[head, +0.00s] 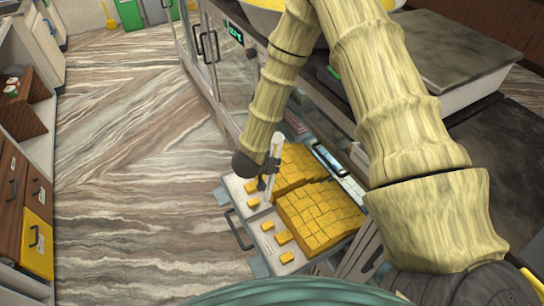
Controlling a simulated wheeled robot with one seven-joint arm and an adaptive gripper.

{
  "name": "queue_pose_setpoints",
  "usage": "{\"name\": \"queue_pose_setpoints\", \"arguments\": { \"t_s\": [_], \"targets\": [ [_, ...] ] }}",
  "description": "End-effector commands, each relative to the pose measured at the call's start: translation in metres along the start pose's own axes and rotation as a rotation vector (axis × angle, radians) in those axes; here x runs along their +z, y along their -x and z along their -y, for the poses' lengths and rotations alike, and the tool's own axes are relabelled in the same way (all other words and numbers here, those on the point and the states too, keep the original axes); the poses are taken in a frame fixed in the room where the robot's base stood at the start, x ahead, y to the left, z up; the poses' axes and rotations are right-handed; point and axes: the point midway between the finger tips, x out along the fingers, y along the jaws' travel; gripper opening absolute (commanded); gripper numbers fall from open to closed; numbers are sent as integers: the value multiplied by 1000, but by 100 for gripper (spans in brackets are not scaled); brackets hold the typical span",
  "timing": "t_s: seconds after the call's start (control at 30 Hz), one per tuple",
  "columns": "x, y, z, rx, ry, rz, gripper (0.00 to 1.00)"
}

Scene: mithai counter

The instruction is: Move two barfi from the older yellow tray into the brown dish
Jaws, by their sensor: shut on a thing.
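Two blocks of cut yellow barfi lie side by side on a pulled-out tray drawer, a farther block (297,165) and a nearer block (320,214). Which is the older one I cannot tell. Several loose barfi pieces (283,237) lie on the pale strip (256,222) along the left side. My gripper (268,170) is over the left edge of the farther block. It is shut on a slim pale upright thing (276,145), which looks like a tool handle; its lower end is hard to make out. I cannot make out the brown dish.
The drawer's dark handle (238,230) sticks out to the left. A glass-fronted counter (215,70) runs behind, with a dark worktop (450,50) at right. Wooden cabinets (20,180) stand at far left. The striped floor (130,150) between is clear.

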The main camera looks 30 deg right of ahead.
Motion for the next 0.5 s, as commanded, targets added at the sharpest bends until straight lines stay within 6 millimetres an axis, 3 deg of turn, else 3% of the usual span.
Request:
{"name": "queue_pose_setpoints", "arguments": {
  "t_s": [0.2,0.5],
  "targets": [
    [-15,-3,-6,179,-203,75,3],
    [-18,0,-3,347,-408,151,3]
  ]
}}
